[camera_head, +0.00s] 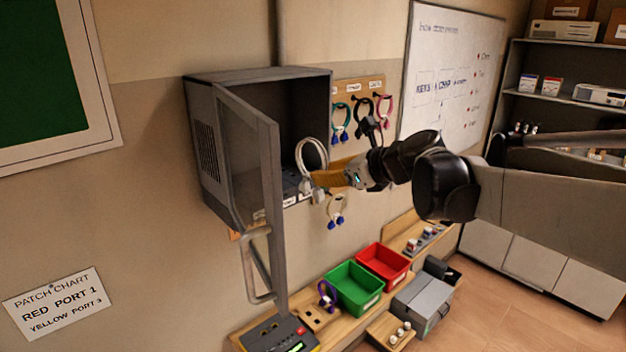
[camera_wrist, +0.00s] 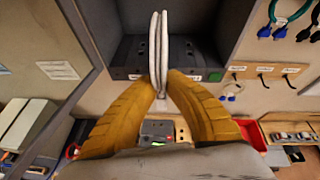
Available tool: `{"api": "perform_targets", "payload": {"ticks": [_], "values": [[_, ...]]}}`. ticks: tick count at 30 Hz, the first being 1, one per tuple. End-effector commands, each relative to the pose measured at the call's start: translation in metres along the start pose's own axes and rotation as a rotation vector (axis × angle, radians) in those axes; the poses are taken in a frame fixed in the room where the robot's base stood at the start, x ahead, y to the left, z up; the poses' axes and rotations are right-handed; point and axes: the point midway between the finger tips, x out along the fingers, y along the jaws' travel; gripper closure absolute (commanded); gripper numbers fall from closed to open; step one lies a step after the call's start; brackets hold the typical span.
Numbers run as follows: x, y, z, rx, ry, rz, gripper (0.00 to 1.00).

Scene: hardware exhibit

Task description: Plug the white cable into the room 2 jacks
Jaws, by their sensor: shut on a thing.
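The white cable (camera_head: 312,153) is bent into an upright loop; it also shows in the wrist view (camera_wrist: 158,48). My gripper (camera_head: 319,180) has yellow fingers and is shut on the lower part of the cable, at the mouth of the grey wall cabinet (camera_head: 206,150). In the wrist view my fingers (camera_wrist: 161,88) close around the cable's lower end, in front of dark jack blocks (camera_wrist: 132,55) on the cabinet floor. Small white labels show on their front edge, too small to read. The plug ends and any contact with a jack are hidden by the fingers.
The cabinet's glass door (camera_head: 268,165) stands open on the left. Colored cables (camera_head: 361,110) hang on a hook board to the right. Below are a green bin (camera_head: 353,287), a red bin (camera_head: 383,262) and a grey box (camera_head: 424,300).

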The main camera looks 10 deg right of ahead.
Motion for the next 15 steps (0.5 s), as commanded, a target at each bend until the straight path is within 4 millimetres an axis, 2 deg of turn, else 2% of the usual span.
{"api": "perform_targets", "payload": {"ticks": [15], "values": [[0.050, -0.006, 0.018, 0.000, 0.000, 0.002, 1.00]]}}
